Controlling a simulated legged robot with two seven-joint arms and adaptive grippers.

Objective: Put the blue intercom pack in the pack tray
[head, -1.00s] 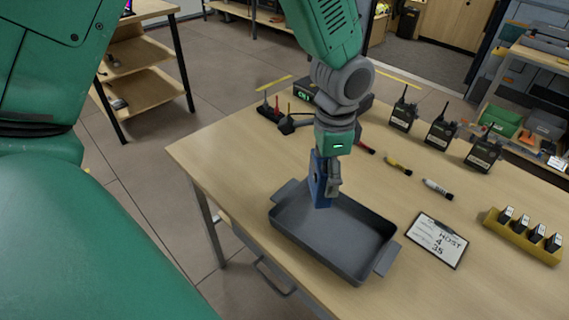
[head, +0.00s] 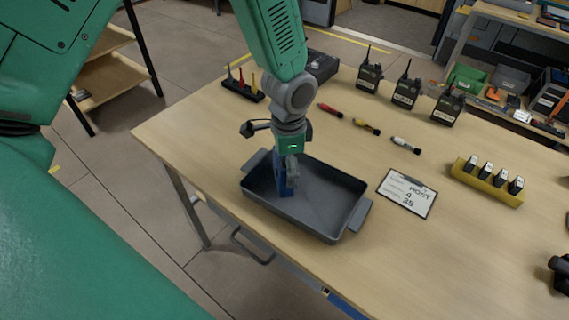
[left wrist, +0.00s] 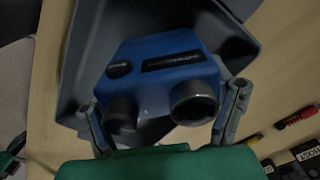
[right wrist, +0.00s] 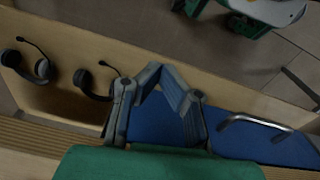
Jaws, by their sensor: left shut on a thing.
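The blue intercom pack (head: 284,176) is upright in my left gripper (head: 290,166), with its lower end inside the left part of the grey pack tray (head: 350,228). I cannot tell whether it touches the tray floor. In the left wrist view the pack (left wrist: 150,75) fills the space between the fingers (left wrist: 163,112), two round connectors facing the camera, with the tray (left wrist: 83,40) behind it. My right gripper (right wrist: 160,72) shows only in the right wrist view. Its fingertips meet with nothing held, away from the tray.
Several radios and markers stand or lie behind.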

